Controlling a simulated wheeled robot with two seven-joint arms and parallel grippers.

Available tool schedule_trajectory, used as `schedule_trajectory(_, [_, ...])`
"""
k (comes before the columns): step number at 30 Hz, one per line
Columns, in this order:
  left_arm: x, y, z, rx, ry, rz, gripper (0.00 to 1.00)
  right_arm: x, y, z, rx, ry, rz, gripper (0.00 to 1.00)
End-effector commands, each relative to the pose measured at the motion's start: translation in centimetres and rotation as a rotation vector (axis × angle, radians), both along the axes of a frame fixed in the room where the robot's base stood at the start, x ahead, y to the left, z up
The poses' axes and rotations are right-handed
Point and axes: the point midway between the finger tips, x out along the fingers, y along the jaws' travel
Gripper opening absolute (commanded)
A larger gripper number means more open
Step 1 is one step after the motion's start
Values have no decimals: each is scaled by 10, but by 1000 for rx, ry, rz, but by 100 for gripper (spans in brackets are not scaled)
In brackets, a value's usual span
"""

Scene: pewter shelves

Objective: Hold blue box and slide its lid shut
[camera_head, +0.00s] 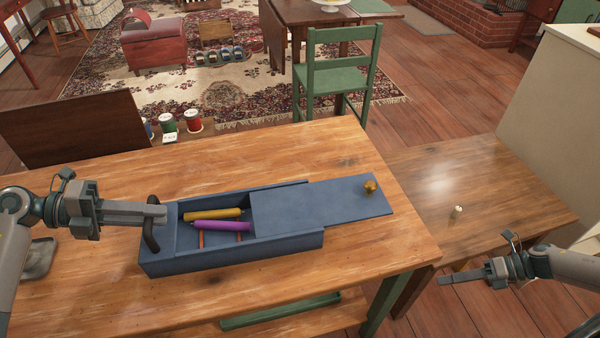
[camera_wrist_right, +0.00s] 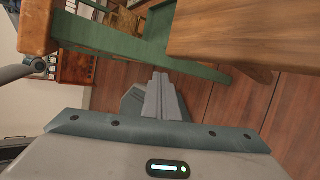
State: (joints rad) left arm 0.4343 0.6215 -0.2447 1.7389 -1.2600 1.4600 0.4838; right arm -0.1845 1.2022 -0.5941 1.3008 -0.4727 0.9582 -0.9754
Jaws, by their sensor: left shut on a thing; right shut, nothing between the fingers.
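The blue box (camera_head: 230,256) sits on the wooden table, its left part open. Yellow (camera_head: 213,214) and purple (camera_head: 222,225) rods and some orange pieces lie inside. Its blue sliding lid (camera_head: 310,205) is partly out, reaching past the box's right end, with a gold knob (camera_head: 370,187) near its right end. My left gripper (camera_head: 160,214) is shut on the dark handle (camera_head: 150,228) at the box's left end. My right gripper (camera_head: 443,281) is shut and empty, right of the table and apart from the lid. It also shows in the right wrist view (camera_wrist_right: 162,84).
The wooden table (camera_head: 100,300) has bare room in front of the box. A lower brown table (camera_head: 500,195) stands at the right with a small pale object (camera_head: 456,212) on it. A green chair (camera_head: 338,75) stands behind. Thread spools (camera_head: 168,122) are at the back left.

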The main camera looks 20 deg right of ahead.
Motion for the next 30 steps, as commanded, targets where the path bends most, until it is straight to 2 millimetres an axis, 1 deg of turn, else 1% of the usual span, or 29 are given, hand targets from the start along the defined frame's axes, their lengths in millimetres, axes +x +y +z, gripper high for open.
schedule_trajectory(1, [0, 0, -1, 1, 1, 0, 0, 2, -7, 12, -6, -20, 45, 0])
schedule_trajectory(2, [0, 0, -1, 1, 1, 0, 0, 2, -10, 19, -6, -32, 71, 0])
schedule_trajectory(4, [0, 0, -1, 1, 1, 0, 0, 8, -12, 37, 1, -90, 136, 0])
schedule_trajectory(8, [0, 0, -1, 1, 1, 0, 0, 36, 1, 74, 36, -286, 222, 0])
schedule_trajectory(11, [0, 0, -1, 1, 1, 0, 0, 58, 11, 105, 60, -462, 273, 0])
schedule_trajectory(14, [0, 0, -1, 1, 1, 0, 0, 80, 19, 142, 76, -665, 323, 0])
schedule_trajectory(15, [0, 0, -1, 1, 1, 0, 0, 87, 22, 158, 80, -752, 342, 0])
schedule_trajectory(17, [0, 0, -1, 1, 1, 0, 0, 96, 25, 181, 83, -879, 368, 0])
schedule_trajectory(18, [0, 0, -1, 1, 1, 0, 0, 100, 26, 195, 82, -961, 384, 0])
schedule_trajectory(21, [0, 0, -1, 1, 1, 0, 0, 108, 27, 225, 76, -1128, 410, 0])
schedule_trajectory(25, [0, 0, -1, 1, 1, 0, 0, 112, 27, 249, 65, -1265, 430, 0])
schedule_trajectory(27, [0, 0, -1, 1, 1, 0, 0, 112, 27, 255, 63, -1303, 436, 0])
schedule_trajectory(30, [0, 0, -1, 1, 1, 0, 0, 112, 27, 259, 60, -1325, 438, 0])
